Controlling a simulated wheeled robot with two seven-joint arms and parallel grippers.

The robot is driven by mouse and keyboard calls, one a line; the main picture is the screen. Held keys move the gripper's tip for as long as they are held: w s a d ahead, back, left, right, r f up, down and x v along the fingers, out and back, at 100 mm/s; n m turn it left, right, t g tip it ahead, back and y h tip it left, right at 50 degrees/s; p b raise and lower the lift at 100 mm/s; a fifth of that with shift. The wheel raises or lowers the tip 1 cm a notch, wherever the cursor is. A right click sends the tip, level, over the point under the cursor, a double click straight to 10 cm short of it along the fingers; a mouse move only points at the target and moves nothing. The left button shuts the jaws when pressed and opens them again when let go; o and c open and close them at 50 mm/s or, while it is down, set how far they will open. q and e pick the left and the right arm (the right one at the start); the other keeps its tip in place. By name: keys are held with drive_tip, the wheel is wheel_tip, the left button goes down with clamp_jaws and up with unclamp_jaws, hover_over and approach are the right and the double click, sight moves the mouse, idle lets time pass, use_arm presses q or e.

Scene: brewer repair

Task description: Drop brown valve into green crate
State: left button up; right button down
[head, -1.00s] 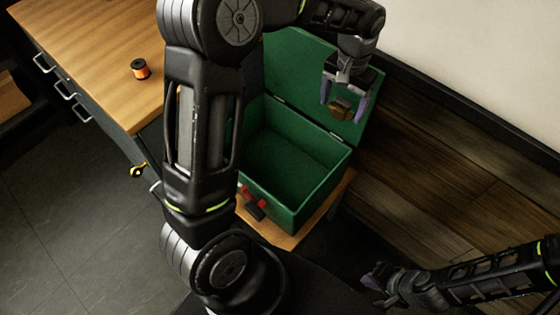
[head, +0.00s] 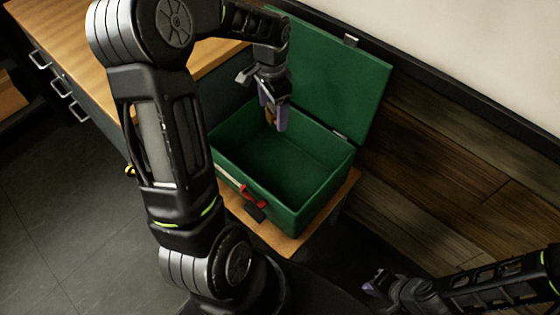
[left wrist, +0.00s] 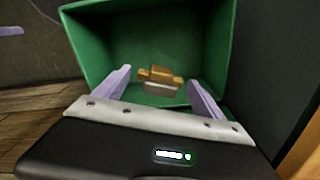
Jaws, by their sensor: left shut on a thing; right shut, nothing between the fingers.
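The green crate (head: 325,188) stands with its lid (head: 340,75) open at the back; its inside looks empty in the head view. My left gripper (head: 273,120) is over the left part of the crate's opening, pointing down. It is shut on the brown valve (head: 268,115), which is mostly hidden behind the fingers in the head view. In the left wrist view the valve (left wrist: 160,80) shows between the purple fingertips, with the crate's green inside (left wrist: 215,45) beyond it. My right gripper (head: 375,285) is shut and empty at the lower right, away from the crate.
The crate rests on a small wooden stand (head: 275,236). A red latch (head: 252,196) is on its front. A wooden-topped counter with drawers (head: 60,45) is at the left.

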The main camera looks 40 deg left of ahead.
use_arm(q)
drive_tip(key=shift+f+b, duration=2.15)
drive_tip(key=shift+f, duration=0.8)
drive_tip(key=o, duration=1.5)
drive_tip(key=shift+r, duration=0.1)
wheel_tip(320, 180, up, 8)
drive_tip(key=shift+f, duration=0.15)
